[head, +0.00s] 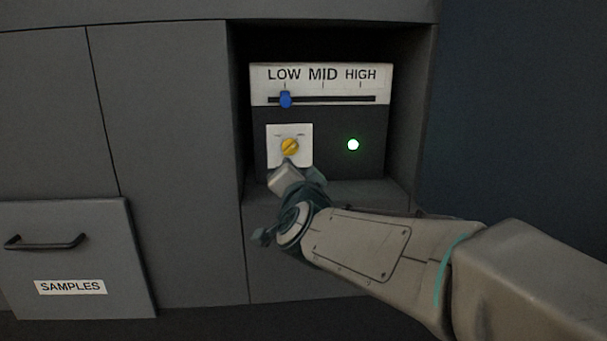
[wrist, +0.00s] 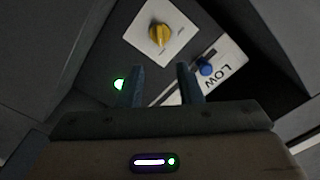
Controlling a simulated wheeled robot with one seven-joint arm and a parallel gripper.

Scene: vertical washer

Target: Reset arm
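My gripper (wrist: 160,86) is open and empty in the wrist view, its two fingers apart with the control panel beyond them. In the head view my gripper (head: 300,176) is just below the yellow knob (head: 290,147), which sits on a white square plate (head: 304,132). The knob also shows in the wrist view (wrist: 159,35), apart from the fingers. A blue slider (head: 285,100) stands at LOW on the scale panel, and it shows in the wrist view (wrist: 206,68) near the right finger. A green light (head: 353,145) is lit on the panel's right side.
The panel sits in a recess (head: 408,110) with side walls and a ledge. A drawer (head: 105,225) labelled SAMPLES, with a dark handle (head: 45,242), is at the lower left. Flat grey cabinet fronts (head: 170,120) lie left of the recess. The space before them is free.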

